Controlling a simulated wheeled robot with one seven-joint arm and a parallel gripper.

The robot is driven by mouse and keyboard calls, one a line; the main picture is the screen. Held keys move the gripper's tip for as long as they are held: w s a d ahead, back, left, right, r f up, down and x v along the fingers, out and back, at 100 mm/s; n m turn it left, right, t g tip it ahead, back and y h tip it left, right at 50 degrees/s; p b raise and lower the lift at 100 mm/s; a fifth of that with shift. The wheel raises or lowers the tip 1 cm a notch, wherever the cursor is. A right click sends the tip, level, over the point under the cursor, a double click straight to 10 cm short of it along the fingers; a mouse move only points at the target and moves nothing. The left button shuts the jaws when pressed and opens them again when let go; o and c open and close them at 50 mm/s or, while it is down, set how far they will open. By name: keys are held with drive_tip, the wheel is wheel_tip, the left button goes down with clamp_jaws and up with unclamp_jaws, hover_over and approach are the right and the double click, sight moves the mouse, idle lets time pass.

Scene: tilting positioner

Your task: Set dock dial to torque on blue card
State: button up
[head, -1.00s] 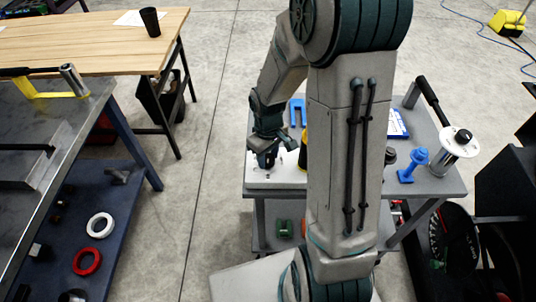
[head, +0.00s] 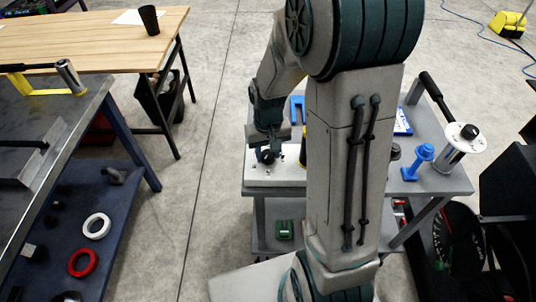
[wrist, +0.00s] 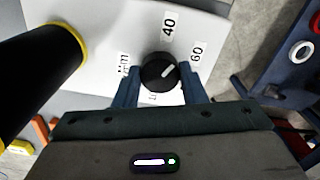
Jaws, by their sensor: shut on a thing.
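The dock dial (wrist: 160,72) is a round black knob with a white pointer line on a white plate (wrist: 100,30). In the wrist view the pointer aims up and right, between the printed 40 and 60. Other labels at its left and below are partly hidden or unreadable. My gripper (wrist: 160,84) is shut on the dial, one finger on each side. In the head view my gripper (head: 268,143) is over the white plate on the grey cart. A blue-edged white card (head: 402,122) shows beside my arm; its writing is too small to read.
A black cylinder with a yellow rim (wrist: 45,55) stands close left of the dial in the wrist view. A blue post (head: 417,162) and a silver cylinder with a black handle (head: 458,145) are at the cart's right. A steel bench (head: 60,110) is at left.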

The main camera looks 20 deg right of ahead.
sight(268, 154)
drive_tip(key=m+b, duration=0.1)
drive_tip(key=m, duration=0.5)
drive_tip(key=shift+w, duration=0.1)
drive_tip(key=shift+r+b, duration=0.1)
drive_tip(key=shift+b, duration=0.2)
idle(0.3)
drive_tip(key=o, duration=1)
wheel_tip(268, 154, up, 14)
drive_tip(key=shift+f, duration=0.1)
